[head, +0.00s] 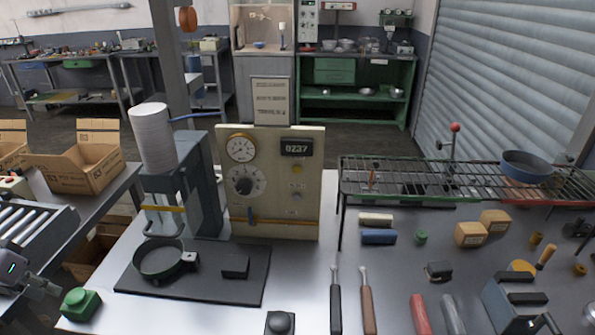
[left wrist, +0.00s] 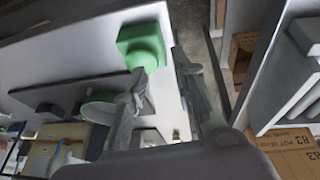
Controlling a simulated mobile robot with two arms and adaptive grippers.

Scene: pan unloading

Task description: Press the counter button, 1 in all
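A green block with a round domed button (head: 80,303) sits at the front left corner of the table. It also shows in the left wrist view (left wrist: 142,47), beyond my fingertips. A black block with a round dome (head: 280,322) stands at the front middle edge. The beige panel (head: 272,185) carries a counter display (head: 297,147) that reads 0237, plus gauges and small knobs. My left gripper (head: 45,287) is at the left edge of the head view, left of the green button and apart from it. Its fingers (left wrist: 157,75) are parted with nothing between them. My right gripper is not seen.
A dark mat (head: 250,285) holds a round pan (head: 160,260) under a grey press. A roller conveyor (head: 35,228) and cardboard boxes (head: 85,165) are at left. A wire rack (head: 460,178) and tools crowd the right side. The white strip between mat and tools is mostly clear.

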